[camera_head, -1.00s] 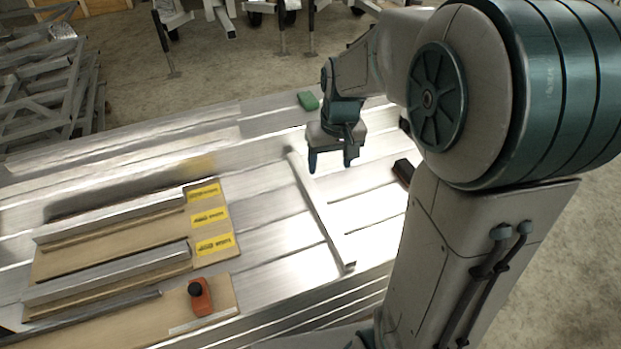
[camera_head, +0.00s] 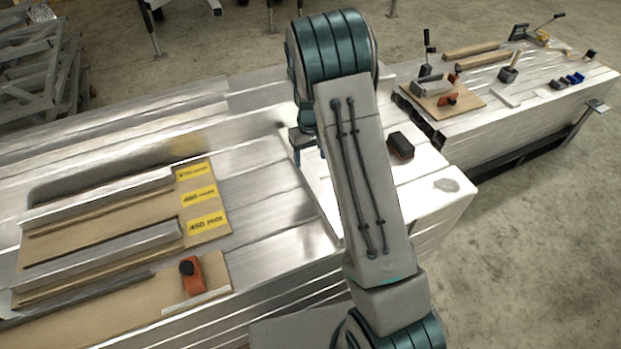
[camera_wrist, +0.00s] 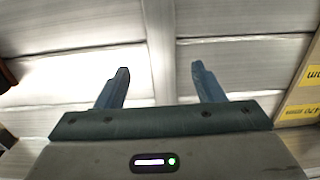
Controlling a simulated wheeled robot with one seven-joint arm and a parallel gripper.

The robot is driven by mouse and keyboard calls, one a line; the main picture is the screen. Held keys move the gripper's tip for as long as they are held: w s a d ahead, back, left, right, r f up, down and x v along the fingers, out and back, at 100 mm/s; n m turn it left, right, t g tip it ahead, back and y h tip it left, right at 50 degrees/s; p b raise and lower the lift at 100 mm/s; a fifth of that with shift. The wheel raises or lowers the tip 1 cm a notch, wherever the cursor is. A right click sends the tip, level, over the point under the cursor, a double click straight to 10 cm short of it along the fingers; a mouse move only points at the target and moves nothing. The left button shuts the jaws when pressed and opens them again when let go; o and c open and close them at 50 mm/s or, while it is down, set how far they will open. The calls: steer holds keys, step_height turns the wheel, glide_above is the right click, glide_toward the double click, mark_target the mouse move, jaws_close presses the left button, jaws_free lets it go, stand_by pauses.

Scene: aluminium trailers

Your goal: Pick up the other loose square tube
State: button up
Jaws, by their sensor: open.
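The loose square tube (camera_wrist: 158,45) lies on the flat metal bed. In the wrist view it runs from the top edge down between my two fingers, with space on both sides. Its lower end is hidden behind my gripper. In the head view only a part of the tube (camera_head: 322,212) shows left of my arm. My gripper (camera_wrist: 160,72) is open, with one finger on each side of the tube and nothing held. In the head view my gripper (camera_head: 300,150) is partly hidden behind my arm. I cannot tell its exact height over the bed.
Wooden boards (camera_head: 215,222) with metal bars and yellow labels lie on the left of the bed, with an orange-and-black tool (camera_head: 191,275) at the front. A dark block (camera_head: 400,146) sits right of my arm. Another bench (camera_head: 500,110) with tools stands farther right.

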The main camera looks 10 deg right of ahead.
mark_target(310, 174)
step_height(310, 174, down, 9)
steer(key=shift+s+a+r, duration=0.1)
steer(key=shift+r, duration=0.15)
jaws_close()
stand_by(0.4)
